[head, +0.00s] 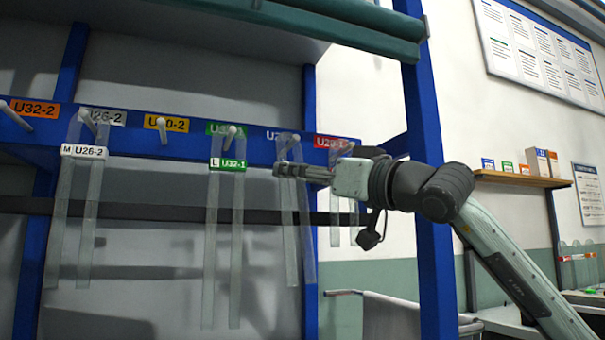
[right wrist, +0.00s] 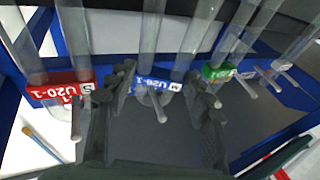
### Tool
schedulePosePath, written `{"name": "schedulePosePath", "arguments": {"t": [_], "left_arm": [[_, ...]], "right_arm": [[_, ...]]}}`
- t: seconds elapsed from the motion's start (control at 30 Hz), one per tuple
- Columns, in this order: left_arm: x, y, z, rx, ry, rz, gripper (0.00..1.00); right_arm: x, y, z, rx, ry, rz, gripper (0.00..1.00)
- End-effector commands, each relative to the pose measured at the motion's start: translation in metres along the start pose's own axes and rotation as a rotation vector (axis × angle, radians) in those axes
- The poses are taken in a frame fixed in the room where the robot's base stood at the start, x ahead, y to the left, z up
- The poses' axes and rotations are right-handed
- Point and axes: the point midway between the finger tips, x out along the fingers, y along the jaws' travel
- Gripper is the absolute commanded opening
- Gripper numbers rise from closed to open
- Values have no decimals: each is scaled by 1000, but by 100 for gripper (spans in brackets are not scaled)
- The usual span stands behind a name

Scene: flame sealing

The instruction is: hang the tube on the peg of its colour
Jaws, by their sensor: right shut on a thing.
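My right gripper (head: 281,170) is at the blue label of the rack rail, shut on the clear looped tube (head: 307,262) with the blue tag. In the right wrist view its fingers (right wrist: 165,100) stand on either side of this tag (right wrist: 160,84). A pale peg (right wrist: 157,101) shows close to the loop; whether the loop is around it I cannot tell. A tube with a red tag (right wrist: 60,92) is at the red-labelled peg. A green-tagged tube (head: 237,265) hangs at the green label and a white-tagged one (head: 52,250) at the white label. My left gripper is not visible.
The yellow-labelled peg (head: 163,137) and orange-labelled peg (head: 10,114) are bare. The red and green tubes hang close on both sides of my right gripper. A blue upright post (head: 430,230) stands beside my right arm. A shelf (head: 520,180) with small boxes is further right.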

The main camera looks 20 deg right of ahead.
Motion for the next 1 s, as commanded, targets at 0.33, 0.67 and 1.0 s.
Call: {"name": "schedulePosePath", "arguments": {"t": [0.33, 0.67, 1.0], "left_arm": [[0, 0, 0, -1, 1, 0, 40], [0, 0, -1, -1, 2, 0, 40], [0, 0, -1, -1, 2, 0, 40]], "right_arm": [[0, 0, 0, 0, 1, 0, 55], [0, 0, 0, 0, 1, 0, 75], [0, 0, 0, 0, 0, 0, 100]]}}
